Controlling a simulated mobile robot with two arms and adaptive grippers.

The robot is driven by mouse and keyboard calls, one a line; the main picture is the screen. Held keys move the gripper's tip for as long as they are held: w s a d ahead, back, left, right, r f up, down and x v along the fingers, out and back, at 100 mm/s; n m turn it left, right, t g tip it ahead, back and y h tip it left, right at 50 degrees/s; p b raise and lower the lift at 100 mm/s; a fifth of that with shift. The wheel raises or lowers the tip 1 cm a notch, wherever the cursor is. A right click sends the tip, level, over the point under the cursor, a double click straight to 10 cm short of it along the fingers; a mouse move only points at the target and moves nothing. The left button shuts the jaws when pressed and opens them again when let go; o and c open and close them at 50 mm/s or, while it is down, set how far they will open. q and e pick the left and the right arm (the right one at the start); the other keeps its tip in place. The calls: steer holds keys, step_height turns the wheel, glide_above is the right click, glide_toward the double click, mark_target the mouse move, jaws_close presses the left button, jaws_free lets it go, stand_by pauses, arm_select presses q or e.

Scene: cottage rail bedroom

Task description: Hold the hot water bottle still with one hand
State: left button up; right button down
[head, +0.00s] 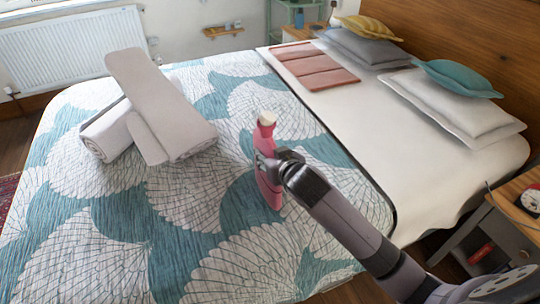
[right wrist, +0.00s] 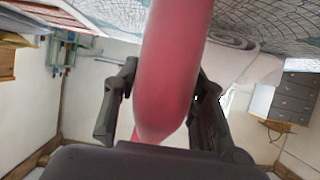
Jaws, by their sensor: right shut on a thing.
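The hot water bottle (head: 268,190) is pinkish red with a pale top. In the head view it stands roughly upright over the patterned bedspread; I cannot tell whether its lower end touches the bed. My right gripper (head: 272,165) reaches it from the lower right and is shut on it around its middle. In the right wrist view the red bottle (right wrist: 172,75) fills the space between the two dark fingers of my right gripper (right wrist: 165,100). My left gripper is in neither view.
Rolled grey towels (head: 165,110) lie on the bedspread (head: 110,235) at left. Pillows (head: 455,105) and a folded pink cloth (head: 312,66) lie on the white sheet. A bedside table (head: 510,225) stands at right. The bedspread in front of the bottle is clear.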

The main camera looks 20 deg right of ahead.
steer(key=shift+r, duration=0.2)
steer(key=c, duration=1)
jaws_free()
steer(key=shift+f, duration=0.15)
steer(key=v, duration=1.2)
steer(key=shift+p, duration=0.35)
steer(key=shift+o, duration=0.2)
